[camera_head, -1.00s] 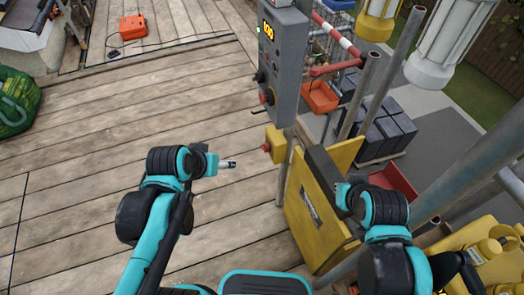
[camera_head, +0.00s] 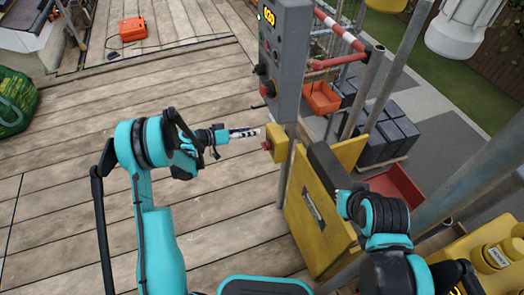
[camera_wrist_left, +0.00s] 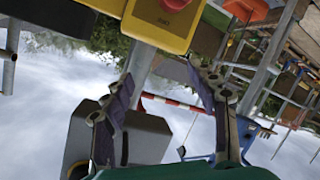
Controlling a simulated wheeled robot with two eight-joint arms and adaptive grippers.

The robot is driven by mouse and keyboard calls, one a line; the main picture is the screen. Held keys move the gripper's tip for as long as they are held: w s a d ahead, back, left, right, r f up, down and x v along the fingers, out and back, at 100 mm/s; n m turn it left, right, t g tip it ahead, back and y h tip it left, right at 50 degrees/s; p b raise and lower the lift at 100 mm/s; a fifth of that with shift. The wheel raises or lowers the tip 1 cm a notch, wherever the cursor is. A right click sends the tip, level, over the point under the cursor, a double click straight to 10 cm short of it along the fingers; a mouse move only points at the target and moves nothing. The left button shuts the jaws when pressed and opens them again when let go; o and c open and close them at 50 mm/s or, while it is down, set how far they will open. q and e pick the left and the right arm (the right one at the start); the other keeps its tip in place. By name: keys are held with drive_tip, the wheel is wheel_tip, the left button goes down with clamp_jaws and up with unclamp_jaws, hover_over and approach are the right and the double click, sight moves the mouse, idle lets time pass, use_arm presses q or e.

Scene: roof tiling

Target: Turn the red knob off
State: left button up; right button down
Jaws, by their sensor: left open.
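The grey control panel (camera_head: 283,60) stands upright on a post and has a red knob (camera_head: 264,91) low on its left face, with dark knobs above it. A yellow box (camera_head: 279,144) with a red button (camera_head: 267,145) is mounted just below. My left gripper (camera_head: 256,132) is open and empty, its fingers pointing right, close to the yellow box and below the red knob. In the left wrist view the open fingers (camera_wrist_left: 160,74) show the yellow box (camera_wrist_left: 165,22) above and the grey panel (camera_wrist_left: 150,138) below. My right gripper (camera_head: 343,203) is partly hidden at the yellow cabinet.
A yellow cabinet (camera_head: 315,222) stands below the panel. Metal scaffold poles (camera_head: 362,92) and a red tray (camera_head: 397,187) are to the right. An orange case (camera_head: 133,29) lies far back on the wooden deck (camera_head: 90,110), which is mostly clear at left.

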sight(266, 146)
use_arm(q)
wheel_tip(266, 146, down, 12)
drive_tip(key=s+a+m+t+h+b, duration=0.1)
drive_tip(key=s+a+m+h+b, duration=0.1)
drive_tip(key=h, duration=0.1)
drive_tip(key=b+x, duration=0.1)
drive_tip(key=x, duration=0.7)
drive_tip(key=shift+b, duration=0.4)
drive_tip(key=shift+d+r, duration=0.1)
drive_tip(key=c, duration=1.1)
